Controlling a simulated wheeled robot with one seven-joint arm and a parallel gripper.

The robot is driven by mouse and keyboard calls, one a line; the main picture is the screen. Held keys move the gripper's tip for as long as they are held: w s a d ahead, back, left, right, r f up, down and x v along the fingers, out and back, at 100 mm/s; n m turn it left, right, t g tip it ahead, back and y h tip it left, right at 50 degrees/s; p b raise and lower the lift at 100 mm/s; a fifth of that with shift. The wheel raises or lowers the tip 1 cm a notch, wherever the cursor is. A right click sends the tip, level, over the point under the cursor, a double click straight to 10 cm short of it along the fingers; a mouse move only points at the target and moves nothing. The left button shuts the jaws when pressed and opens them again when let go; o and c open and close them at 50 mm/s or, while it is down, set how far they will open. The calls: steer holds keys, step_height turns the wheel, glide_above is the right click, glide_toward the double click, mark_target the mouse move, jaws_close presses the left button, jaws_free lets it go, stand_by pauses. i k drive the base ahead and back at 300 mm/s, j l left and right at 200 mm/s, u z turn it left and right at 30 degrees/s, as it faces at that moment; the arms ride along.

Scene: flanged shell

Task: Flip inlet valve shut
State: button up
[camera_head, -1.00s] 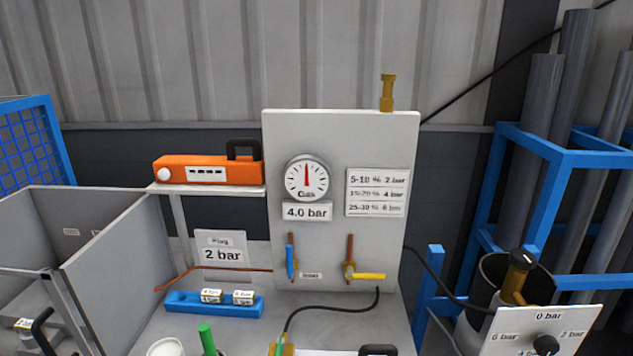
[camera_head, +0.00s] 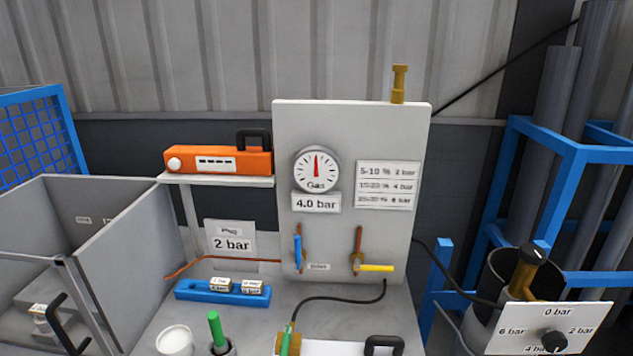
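A light grey panel (camera_head: 350,125) stands upright at the back of the bench and carries two valves. The left valve has a blue handle (camera_head: 298,253) that points up and down along a copper pipe. The right valve has a yellow handle (camera_head: 376,268) that lies level, pointing right, across its copper pipe. A small label (camera_head: 318,267) sits between them, closer to the blue handle; its print is too small to read surely. A round gas gauge (camera_head: 316,169) above has its red needle pointing up, over a "4.0 bar" sign (camera_head: 316,202). My gripper is not in view.
An orange device (camera_head: 217,160) sits on a shelf at left. Below are a "2 bar" sign (camera_head: 231,244) and a blue tray (camera_head: 222,291). A black hose (camera_head: 340,299) crosses the bench. A pressure dial plate (camera_head: 545,329) and blue rack (camera_head: 545,205) stand right.

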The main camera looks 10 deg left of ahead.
mark_target(299, 258)
steer(key=i+j+u, duration=0.15)
steer(key=j+u, duration=0.15)
steer(key=u, duration=0.15)
steer(key=i+j+u, duration=0.15)
steer(key=u, duration=0.25)
steer(key=i+j+u, duration=0.25)
steer(key=u, duration=0.2)
